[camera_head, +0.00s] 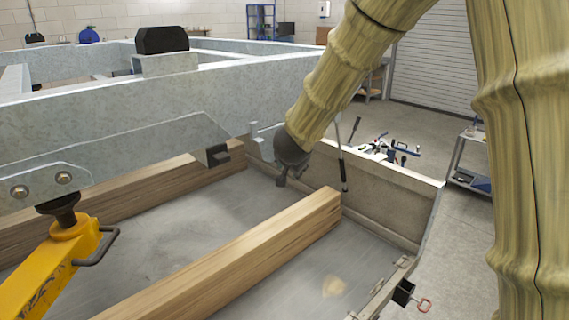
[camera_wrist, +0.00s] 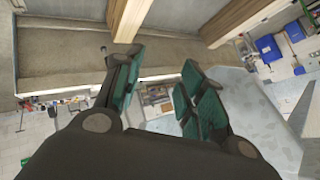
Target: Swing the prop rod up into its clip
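A thin rod, dark with a pale upper part, which looks like the prop rod (camera_head: 342,165), stands nearly upright at the inner side of the trailer's end board, just right of my gripper. My gripper (camera_head: 282,180) hangs at the far corner of the trailer bed, apart from the rod in the picture. In the wrist view its two green-padded fingers (camera_wrist: 160,65) are spread, with nothing clearly held between them.
Two wooden beams, the nearer one (camera_head: 235,262), cross the grey bed. The end board (camera_head: 385,190) borders open floor.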

